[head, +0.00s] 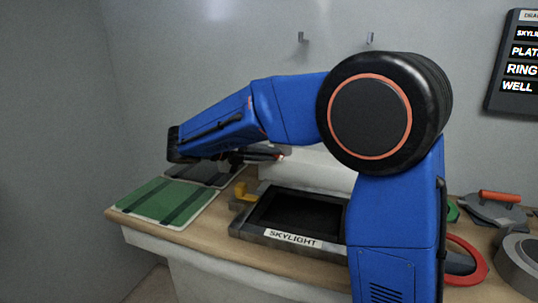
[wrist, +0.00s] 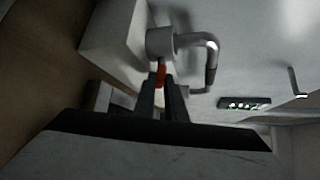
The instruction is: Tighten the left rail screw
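My gripper (wrist: 161,84) shows in the wrist view with its two dark fingers close around a small orange-red piece (wrist: 161,74). The piece points toward a grey round fitting (wrist: 160,41) on a pale surface; I cannot tell whether they touch. A bent grey metal bar (wrist: 212,52) is beside the fitting. No screw head can be made out, and I cannot tell which part is the left rail. In the head view my gripper (head: 268,156) reaches sideways above the back of the bench, partly lost behind my arm.
The wooden bench (head: 222,236) carries a green board (head: 165,200), a dark board, a yellow piece (head: 243,194) and a dark frame labelled SKYLIGHT (head: 293,239). A red-handled disc (head: 495,211) and a red ring (head: 473,267) are at right. Two hooks are on the wall.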

